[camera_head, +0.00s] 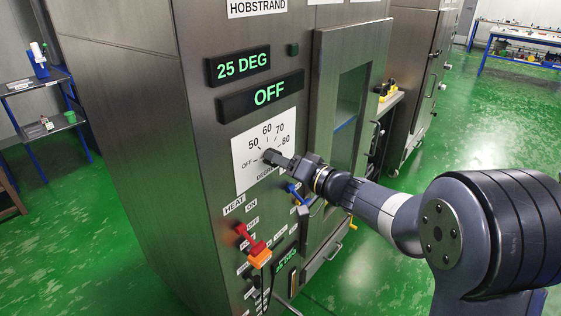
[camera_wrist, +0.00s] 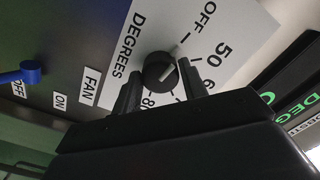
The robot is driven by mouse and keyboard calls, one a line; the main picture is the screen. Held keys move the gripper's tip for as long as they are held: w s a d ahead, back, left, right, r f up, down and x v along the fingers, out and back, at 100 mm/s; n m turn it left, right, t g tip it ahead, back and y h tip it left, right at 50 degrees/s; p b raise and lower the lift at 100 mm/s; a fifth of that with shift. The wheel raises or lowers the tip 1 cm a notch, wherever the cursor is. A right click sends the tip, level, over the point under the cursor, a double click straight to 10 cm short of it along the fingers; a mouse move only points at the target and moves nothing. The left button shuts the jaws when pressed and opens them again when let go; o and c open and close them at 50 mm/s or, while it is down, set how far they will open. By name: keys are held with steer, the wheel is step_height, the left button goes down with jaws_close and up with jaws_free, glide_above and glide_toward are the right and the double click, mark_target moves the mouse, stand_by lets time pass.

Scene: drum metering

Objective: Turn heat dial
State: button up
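The heat dial (camera_head: 269,156) is a black knob on a white scale plate (camera_head: 244,150) marked OFF, 50, 60, 70 and 80, on the steel cabinet's front. My gripper (camera_head: 284,161) is at the dial. In the wrist view my gripper (camera_wrist: 159,68) is open, one black finger on each side of the knob, with small gaps apparent. Contact is not visible.
Displays above the dial read 25 DEG (camera_head: 240,65) and OFF (camera_head: 265,95). Below are a red lever (camera_head: 246,236) by the HEAT label and an orange one (camera_head: 259,256). A blue lever (camera_head: 296,194) sits close under my gripper. The cabinet door (camera_head: 349,110) stands to the right.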

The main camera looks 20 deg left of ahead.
steer(key=c, duration=0.6)
steer(key=shift+o, duration=0.2)
steer(key=shift+m+b, duration=0.3)
steer(key=shift+b, duration=0.15)
steer(key=shift+r+m+b, duration=0.1)
steer(key=shift+m+b, duration=0.3)
steer(key=shift+m, duration=11.1)
